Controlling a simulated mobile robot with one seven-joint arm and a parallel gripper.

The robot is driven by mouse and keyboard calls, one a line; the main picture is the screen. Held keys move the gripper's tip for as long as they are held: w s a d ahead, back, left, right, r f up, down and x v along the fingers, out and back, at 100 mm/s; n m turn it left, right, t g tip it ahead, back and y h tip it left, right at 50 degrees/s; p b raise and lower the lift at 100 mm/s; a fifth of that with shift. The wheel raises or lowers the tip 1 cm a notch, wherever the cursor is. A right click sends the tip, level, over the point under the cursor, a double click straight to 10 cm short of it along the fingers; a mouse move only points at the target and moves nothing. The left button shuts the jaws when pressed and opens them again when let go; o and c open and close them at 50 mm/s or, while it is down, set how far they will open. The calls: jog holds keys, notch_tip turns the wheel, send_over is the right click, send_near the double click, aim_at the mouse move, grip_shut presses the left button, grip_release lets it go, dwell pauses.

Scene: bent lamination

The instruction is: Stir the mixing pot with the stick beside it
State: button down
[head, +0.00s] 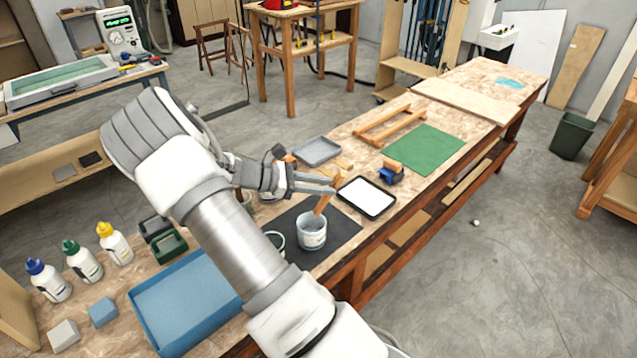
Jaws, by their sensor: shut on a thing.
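The mixing pot (312,238) is a whitish cup-shaped container on a dark mat (345,224) near the table's front edge. A wooden stick (322,203) stands tilted, its lower end inside the pot's mouth and its upper end leaning right. My gripper (330,184) is above the pot and shut on the stick's upper part.
A black-rimmed tray with a white inside (366,197) lies right of the pot. A blue-and-orange tool (391,174), a grey tray (316,151) and a green mat (424,149) lie behind. Another small pot (276,240) stands close left, partly behind my arm. A blue tray (185,300) is front left.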

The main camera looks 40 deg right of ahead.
aim_at(316, 214)
jog(key=shift+w+a+f+b, duration=0.25)
jog(key=shift+f+b, duration=0.8)
jog(key=shift+f, duration=0.7)
jog(key=shift+w+a+f+b, duration=0.15)
jog(key=shift+w+f+b, duration=0.1)
jog(key=shift+f+b, duration=1.15)
jog(key=shift+w+a+f+b, duration=0.25)
jog(key=shift+f+b, duration=0.5)
jog(key=shift+f, duration=1.3)
jog(key=shift+d, duration=0.15)
